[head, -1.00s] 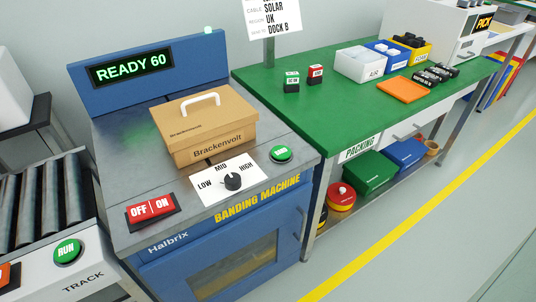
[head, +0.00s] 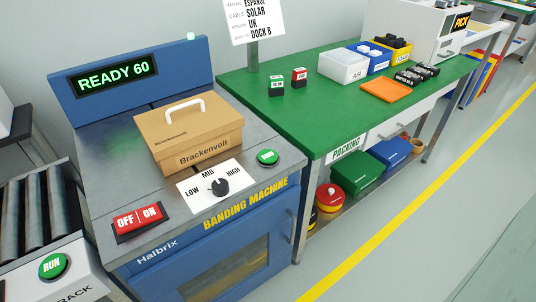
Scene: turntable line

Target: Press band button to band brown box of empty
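The brown box (head: 187,137), marked Brackenvolt, sits closed on the banding machine's grey top (head: 105,158); it has a white handle (head: 186,107). No band shows around it. The green button (head: 268,157) is at the right front corner of the machine top, right of the box; its small label is too blurred to read. The display (head: 113,77) reads READY 60. A LOW/MID/HIGH dial (head: 220,186) is in front of the box, with a red OFF/ON switch (head: 138,220) at the left front. My gripper is not in view.
A roller track (head: 31,225) with a green RUN button (head: 53,265) is at the left. A green packing table (head: 310,115) at the right holds bins, small blocks, dark cylinders and an orange tray (head: 387,89). Floor right of the yellow line (head: 420,179) is clear.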

